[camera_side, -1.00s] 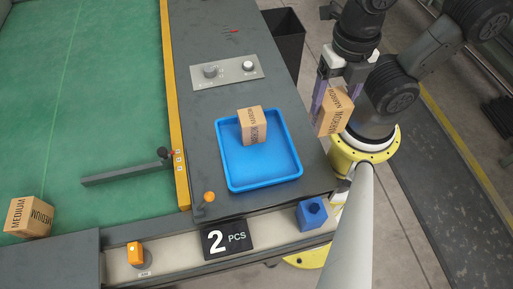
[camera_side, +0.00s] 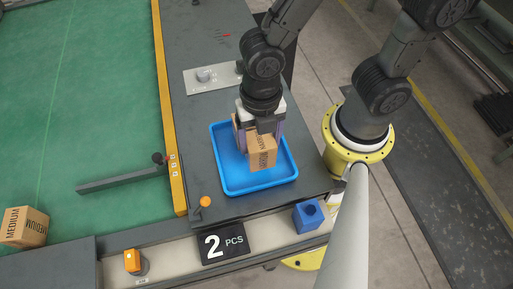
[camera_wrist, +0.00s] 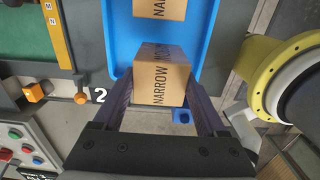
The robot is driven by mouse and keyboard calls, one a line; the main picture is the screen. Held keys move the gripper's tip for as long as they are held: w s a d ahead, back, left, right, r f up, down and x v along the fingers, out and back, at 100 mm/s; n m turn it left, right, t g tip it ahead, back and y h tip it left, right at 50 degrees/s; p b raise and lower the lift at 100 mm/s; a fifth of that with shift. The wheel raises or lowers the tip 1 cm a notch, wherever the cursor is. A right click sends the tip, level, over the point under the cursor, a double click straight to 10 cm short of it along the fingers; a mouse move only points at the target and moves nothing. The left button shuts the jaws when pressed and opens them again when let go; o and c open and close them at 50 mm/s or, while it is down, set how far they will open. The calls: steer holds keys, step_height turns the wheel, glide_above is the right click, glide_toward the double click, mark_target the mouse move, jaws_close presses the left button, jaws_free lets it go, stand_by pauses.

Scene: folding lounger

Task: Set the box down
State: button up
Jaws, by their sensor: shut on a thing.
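My gripper (camera_side: 260,138) is over the blue tray (camera_side: 223,183), pointing down. It is shut on a brown cardboard box (camera_side: 262,154), with a finger on each side. The held box also shows between the fingers in the wrist view (camera_wrist: 162,84), with NARROW printed on it. A second, similar box (camera_wrist: 160,9) is in the tray, beyond the held one at the top of the wrist view. My gripper mostly hides that box in the side view. I cannot tell whether the held box touches the tray floor.
A MEDIUM box (camera_side: 24,227) lies at the far left by the green belt (camera_side: 90,100). A control panel (camera_side: 207,76) is behind the tray.

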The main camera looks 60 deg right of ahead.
steer(key=shift+w+a+f, duration=0.15)
steer(key=shift+f, duration=0.85)
steer(key=shift+w+a+f, duration=0.1)
steer(key=shift+a+f, duration=0.05)
steer(key=shift+f, duration=0.85)
steer(key=shift+f, duration=0.2)
steer(key=o, duration=1.5)
steer(key=shift+r, duration=0.15)
